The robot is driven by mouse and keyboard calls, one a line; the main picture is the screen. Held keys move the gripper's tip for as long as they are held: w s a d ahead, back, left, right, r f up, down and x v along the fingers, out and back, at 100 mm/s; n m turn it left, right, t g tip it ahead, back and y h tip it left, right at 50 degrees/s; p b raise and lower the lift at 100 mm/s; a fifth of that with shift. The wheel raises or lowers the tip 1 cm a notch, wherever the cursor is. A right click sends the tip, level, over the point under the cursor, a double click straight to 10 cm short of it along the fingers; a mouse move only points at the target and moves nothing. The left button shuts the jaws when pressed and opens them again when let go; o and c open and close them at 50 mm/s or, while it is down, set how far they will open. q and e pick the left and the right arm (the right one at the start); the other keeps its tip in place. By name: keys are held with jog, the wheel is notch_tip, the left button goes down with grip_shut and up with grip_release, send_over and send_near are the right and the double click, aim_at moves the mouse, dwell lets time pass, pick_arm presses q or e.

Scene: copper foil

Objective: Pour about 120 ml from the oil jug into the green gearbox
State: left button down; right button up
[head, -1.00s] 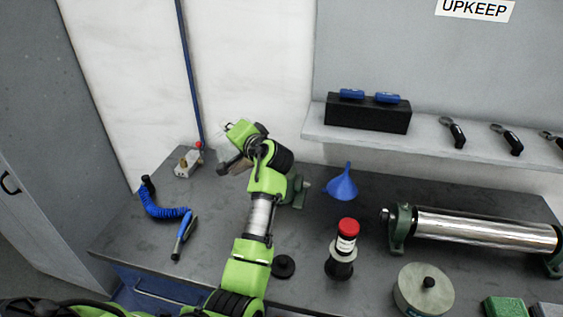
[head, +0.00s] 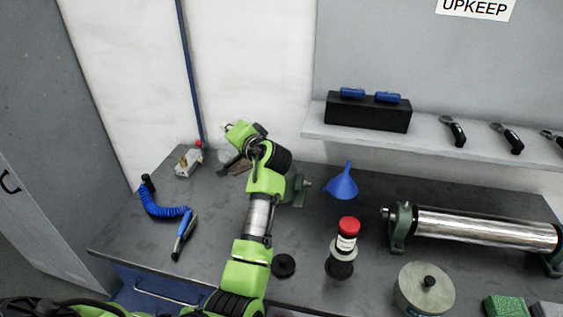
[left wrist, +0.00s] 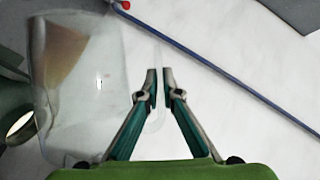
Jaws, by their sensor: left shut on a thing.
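The clear oil jug (left wrist: 95,90) shows large at the left of the left wrist view, with amber-brown oil in its upper left part. My left gripper (left wrist: 159,85) is shut on the jug's clear handle. In the head view the jug (head: 232,158) is tilted and partly hidden behind my gripper (head: 236,166). The green gearbox (head: 296,190) stands on the bench behind my left arm, which hides most of it. A green body with a round opening, seemingly the gearbox (left wrist: 14,100), shows beside the jug. I cannot tell whether oil is flowing. My right gripper is out of view.
A blue funnel (head: 342,184), a red-capped bottle (head: 346,245) and a black disc (head: 284,265) are right of my arm. A steel roller (head: 485,231) lies farther right. A blue coiled hose (head: 160,208) and a small valve block (head: 187,162) are at left.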

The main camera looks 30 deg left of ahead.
pick_arm(q)
jog(key=shift+s+a+f, duration=0.25)
jog(key=shift+f, duration=0.15)
jog(key=shift+s+a+f+n+h, duration=0.25)
jog(key=shift+a+f+n+h, duration=0.1)
jog(key=shift+n, duration=0.25)
